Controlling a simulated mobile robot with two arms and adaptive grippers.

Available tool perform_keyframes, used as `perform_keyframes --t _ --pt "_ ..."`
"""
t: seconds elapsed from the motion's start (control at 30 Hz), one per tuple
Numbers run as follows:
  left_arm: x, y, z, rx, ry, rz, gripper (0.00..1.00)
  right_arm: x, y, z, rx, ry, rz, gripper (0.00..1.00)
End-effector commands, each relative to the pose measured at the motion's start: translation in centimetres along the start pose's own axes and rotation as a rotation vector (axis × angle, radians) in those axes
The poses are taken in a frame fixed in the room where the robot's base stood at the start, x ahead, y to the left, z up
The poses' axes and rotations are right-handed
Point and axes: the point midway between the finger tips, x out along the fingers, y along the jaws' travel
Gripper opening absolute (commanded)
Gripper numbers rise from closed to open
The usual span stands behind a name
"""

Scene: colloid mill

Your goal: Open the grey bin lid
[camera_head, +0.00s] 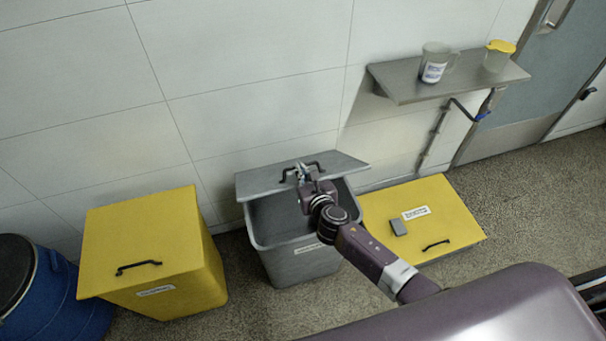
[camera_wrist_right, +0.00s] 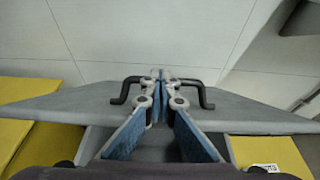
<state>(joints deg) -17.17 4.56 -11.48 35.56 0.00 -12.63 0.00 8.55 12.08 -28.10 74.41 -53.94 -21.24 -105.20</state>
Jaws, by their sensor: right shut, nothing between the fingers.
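The grey bin (camera_head: 299,265) stands against the wall with its mouth showing and a dark inside. Its grey lid (camera_head: 262,180) lies back toward the wall, off the front part of the mouth; it also spans the right wrist view (camera_wrist_right: 240,112). A black handle (camera_head: 286,175) is on the lid. My right gripper (camera_head: 302,171) is at that handle. In the right wrist view its fingers (camera_wrist_right: 160,76) are closed together, and the handle (camera_wrist_right: 205,97) shows on both sides of them. The fingers hide the handle's middle. My left gripper is not in view.
A yellow bin (camera_head: 150,235) with a closed lid stands on the left, beside a blue drum (camera_head: 65,300). A low yellow lid (camera_head: 440,215) is on the right. A wall shelf (camera_head: 440,85) holds a jug (camera_head: 433,62) and a yellow-topped container (camera_head: 497,57). Floor on the right is clear.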

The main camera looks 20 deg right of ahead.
Motion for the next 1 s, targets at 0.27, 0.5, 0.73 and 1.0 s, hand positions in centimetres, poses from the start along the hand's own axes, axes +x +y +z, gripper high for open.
perform_keyframes --t 0.27,0.5,0.73,1.0 --pt "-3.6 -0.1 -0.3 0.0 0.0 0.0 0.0 3.3 -0.2 6.5 -0.002 -0.006 -0.002 0.0" --pt "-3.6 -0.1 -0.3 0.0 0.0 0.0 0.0 8.3 -0.2 10.8 -0.001 -0.002 -0.002 0.0" --pt "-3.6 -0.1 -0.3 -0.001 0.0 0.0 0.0 8.6 -0.1 10.9 0.001 0.001 0.001 0.0" --pt "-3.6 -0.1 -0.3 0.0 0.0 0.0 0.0 8.5 -0.1 10.8 0.0 0.001 0.0 0.0"
